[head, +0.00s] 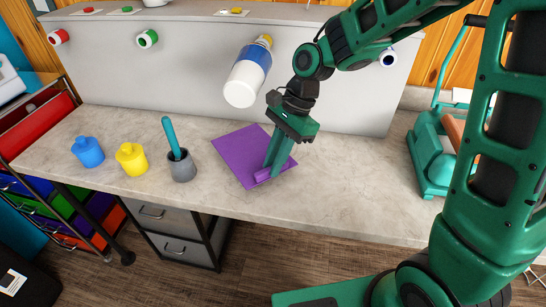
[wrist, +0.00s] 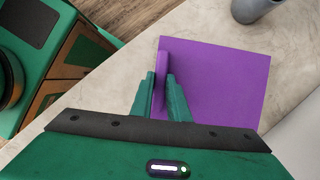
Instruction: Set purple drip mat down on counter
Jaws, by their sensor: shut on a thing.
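The purple drip mat (head: 235,155) is a flat square sheet with a raised purple tab or ridge near its front edge. It appears to lie flat on the counter (head: 330,185), near the front edge; I cannot tell whether it touches fully. My gripper (head: 269,176) points down at the mat's front part. Its green fingers are shut on the raised tab. In the wrist view the mat (wrist: 220,85) spreads to the right of the fingers, and the tab stands between the fingertips (wrist: 160,84).
A grey pot (head: 182,168) with a teal stick, a yellow jar (head: 131,160) and a blue jar (head: 88,152) stand left of the mat. A white bottle with a blue band (head: 247,78) hangs behind. A green machine (head: 432,150) stands right. Counter between is clear.

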